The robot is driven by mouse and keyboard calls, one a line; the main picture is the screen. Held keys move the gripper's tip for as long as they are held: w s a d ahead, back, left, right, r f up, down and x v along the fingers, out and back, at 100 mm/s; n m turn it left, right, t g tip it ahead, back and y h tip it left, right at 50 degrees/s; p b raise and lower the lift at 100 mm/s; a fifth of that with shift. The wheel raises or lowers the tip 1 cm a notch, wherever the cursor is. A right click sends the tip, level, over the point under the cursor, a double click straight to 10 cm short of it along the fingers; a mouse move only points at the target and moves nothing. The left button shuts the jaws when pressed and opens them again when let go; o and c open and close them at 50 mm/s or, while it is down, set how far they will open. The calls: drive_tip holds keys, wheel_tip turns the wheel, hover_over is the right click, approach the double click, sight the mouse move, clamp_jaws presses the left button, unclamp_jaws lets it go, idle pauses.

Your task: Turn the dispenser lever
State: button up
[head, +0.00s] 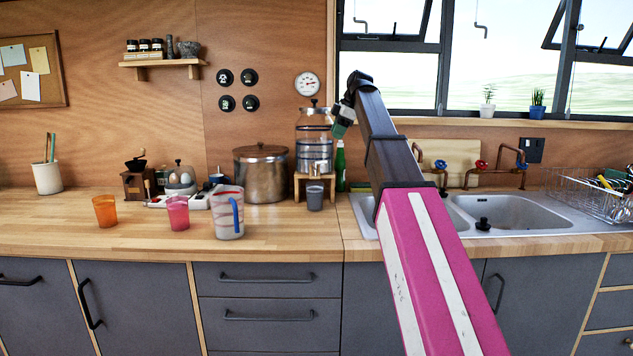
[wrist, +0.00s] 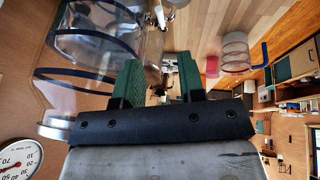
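A grey cup (head: 315,198) stands in front of the stand. My gripper (head: 342,122) is beside the dispenser's upper right side. In the wrist view, which is upside down, my gripper's two green fingers (wrist: 159,66) are apart with nothing held between them. The dispenser's glass (wrist: 92,48) is close on their left. A small metal part, possibly the tap, shows at the top (wrist: 160,16); its lever is not clear.
A jug with a blue handle (head: 226,214) and orange (head: 105,211) and pink (head: 178,213) cups stand further left. The sink (head: 510,212) is at the right.

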sight(325, 162)
drive_tip(key=x, duration=1)
drive_tip(key=shift+a+f, duration=0.15)
drive_tip(key=shift+f, duration=0.2)
clamp_jaws()
